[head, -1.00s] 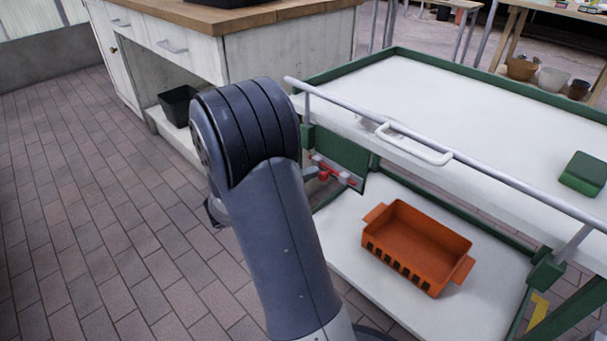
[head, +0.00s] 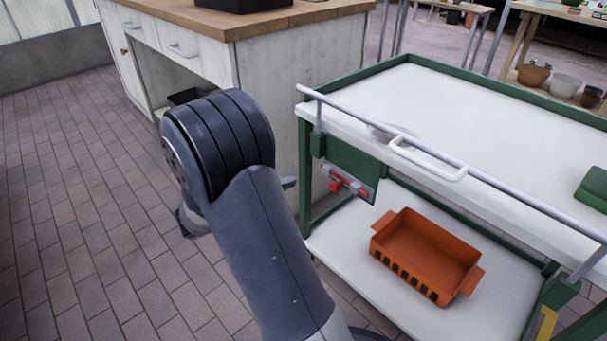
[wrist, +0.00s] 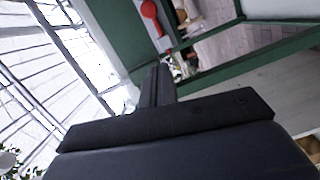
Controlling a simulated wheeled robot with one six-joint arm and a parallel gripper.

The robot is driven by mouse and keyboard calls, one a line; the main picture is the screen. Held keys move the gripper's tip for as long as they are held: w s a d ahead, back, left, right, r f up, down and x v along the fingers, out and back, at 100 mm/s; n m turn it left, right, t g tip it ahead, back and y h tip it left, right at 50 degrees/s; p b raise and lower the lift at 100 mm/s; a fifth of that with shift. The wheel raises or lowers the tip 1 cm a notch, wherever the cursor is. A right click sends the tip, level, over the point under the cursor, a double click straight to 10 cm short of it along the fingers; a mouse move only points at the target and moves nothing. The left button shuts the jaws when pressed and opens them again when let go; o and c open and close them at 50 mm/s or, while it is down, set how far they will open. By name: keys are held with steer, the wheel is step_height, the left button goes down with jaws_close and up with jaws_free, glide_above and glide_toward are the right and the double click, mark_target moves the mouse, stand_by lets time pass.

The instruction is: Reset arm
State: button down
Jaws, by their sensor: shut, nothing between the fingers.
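My gripper (wrist: 158,85) shows in the wrist view as dark fingers close together with nothing between them. The green-framed cart (head: 470,130) with a white top stands to the right. A red latch or handle (head: 347,182) is on its green end panel, and a red part (wrist: 152,17) shows ahead of the fingers in the wrist view.
An orange basket (head: 425,257) sits on the cart's lower shelf. A green box (head: 593,190) lies on the top. A white cabinet (head: 270,90) with a wooden top stands behind my arm. The brick floor (head: 80,210) at left is clear.

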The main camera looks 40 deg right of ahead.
steer(key=shift+w+a+p, duration=0.2)
steer(key=shift+a+p, duration=0.15)
steer(key=shift+a, duration=1.65)
steer(key=shift+d, duration=0.15)
steer(key=b, duration=0.3)
glide_toward(338, 177)
steer(key=w+d, duration=0.3)
steer(key=s, duration=0.1)
steer(key=s+d, duration=0.1)
steer(key=s, duration=0.1)
steer(key=shift+s+d, duration=0.1)
steer(key=shift+d, duration=0.05)
